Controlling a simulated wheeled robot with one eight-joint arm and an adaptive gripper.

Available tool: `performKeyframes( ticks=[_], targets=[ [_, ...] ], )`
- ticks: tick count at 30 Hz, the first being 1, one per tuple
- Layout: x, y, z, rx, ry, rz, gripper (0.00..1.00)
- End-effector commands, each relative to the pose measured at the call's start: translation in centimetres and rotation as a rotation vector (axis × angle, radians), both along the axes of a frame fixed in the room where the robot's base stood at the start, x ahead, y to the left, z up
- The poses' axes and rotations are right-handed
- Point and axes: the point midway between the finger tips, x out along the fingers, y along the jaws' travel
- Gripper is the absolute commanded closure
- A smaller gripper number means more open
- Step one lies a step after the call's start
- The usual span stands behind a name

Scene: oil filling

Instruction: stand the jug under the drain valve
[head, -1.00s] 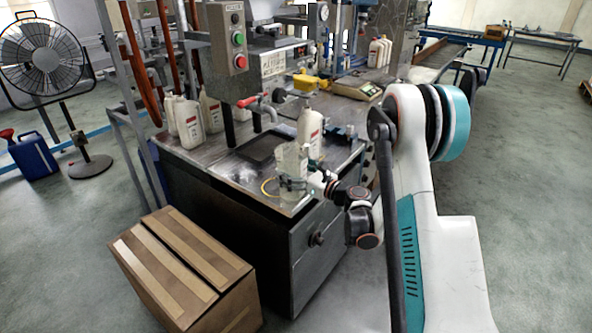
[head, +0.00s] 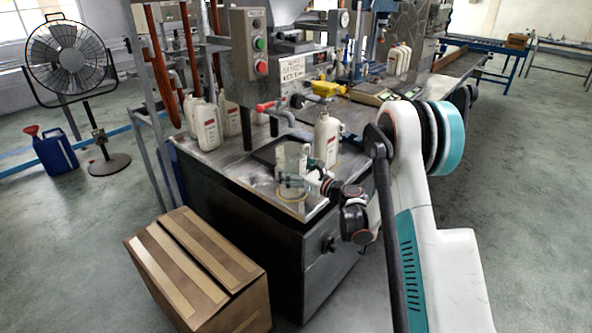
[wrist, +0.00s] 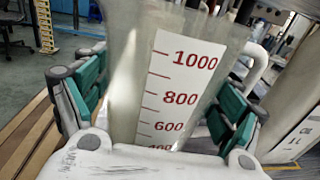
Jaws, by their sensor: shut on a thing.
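The jug (head: 291,158) is clear, with a white scale strip and red numbers that fill the wrist view (wrist: 172,95). It looks upright over the front of the metal bench. My gripper (head: 300,183) is shut around the jug, with green pads on both sides of it in the wrist view. The drain valve (head: 275,108), a tap with a red handle, is above and slightly left of the jug in the head view. The jug appears nearer the bench's front edge than the spout. I cannot tell if its base touches the bench.
A white bottle (head: 327,140) stands close right of the jug. More bottles (head: 205,124) stand at left. A dark mat (head: 264,152) lies behind the jug. A control box (head: 249,45) hangs above. A cardboard box (head: 195,268) is on the floor in front.

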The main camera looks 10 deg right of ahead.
Motion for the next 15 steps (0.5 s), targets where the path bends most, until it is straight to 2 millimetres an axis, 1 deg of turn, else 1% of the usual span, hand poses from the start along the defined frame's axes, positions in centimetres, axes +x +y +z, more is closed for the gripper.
performKeyframes(
  ticks=[13,14,15],
  targets=[
    [0.08,0.04,-0.35,0.000,0.000,-0.001,0.40],
    [0.07,0.03,-0.35,0.000,0.000,-0.001,0.12],
    [0.07,0.03,-0.35,0.000,0.000,-0.001,0.03]
  ],
)
